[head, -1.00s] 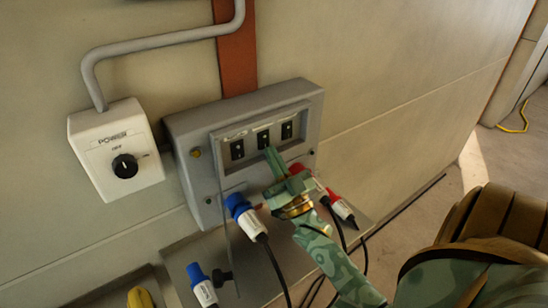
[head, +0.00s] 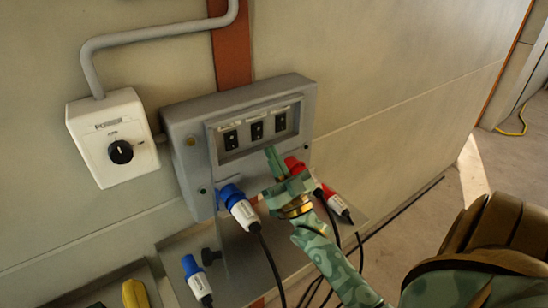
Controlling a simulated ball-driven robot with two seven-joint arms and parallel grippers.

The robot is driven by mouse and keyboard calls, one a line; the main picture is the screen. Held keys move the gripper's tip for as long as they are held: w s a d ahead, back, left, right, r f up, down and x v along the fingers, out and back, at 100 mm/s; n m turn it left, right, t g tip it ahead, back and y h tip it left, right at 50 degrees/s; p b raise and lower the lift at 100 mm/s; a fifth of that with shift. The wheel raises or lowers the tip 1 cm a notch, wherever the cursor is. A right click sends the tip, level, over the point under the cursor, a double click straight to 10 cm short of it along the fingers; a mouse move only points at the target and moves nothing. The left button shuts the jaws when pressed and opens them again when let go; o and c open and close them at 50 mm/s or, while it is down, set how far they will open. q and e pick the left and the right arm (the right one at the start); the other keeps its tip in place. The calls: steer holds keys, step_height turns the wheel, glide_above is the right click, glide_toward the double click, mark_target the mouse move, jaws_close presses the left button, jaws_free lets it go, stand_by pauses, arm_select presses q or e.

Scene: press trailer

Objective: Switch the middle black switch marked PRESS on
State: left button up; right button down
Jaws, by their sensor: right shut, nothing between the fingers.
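The middle black switch (head: 257,130) sits in the recessed panel of the grey switch box (head: 192,114) on the wall. One black switch (head: 231,139) is to its left and another (head: 280,122) to its right. The labels above them are too small to read. My right gripper (head: 271,150) is shut and empty. Its tips are just below and slightly right of the middle switch in the picture, and look apart from it. My left gripper is not in view.
A white power box (head: 112,158) with a black knob is on the wall at left. Blue plugs (head: 238,204) and red plugs (head: 296,167) with dark cables are under and beside the switch box. A grey shelf (head: 180,240) lies below. Open floor is at the right.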

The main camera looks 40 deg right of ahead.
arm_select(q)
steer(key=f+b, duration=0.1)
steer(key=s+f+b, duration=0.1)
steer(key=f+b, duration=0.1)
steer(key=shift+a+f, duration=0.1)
arm_select(e)
steer(key=w+f+v, duration=0.1)
steer(key=v, duration=0.9)
steer(key=shift+f, duration=0.25)
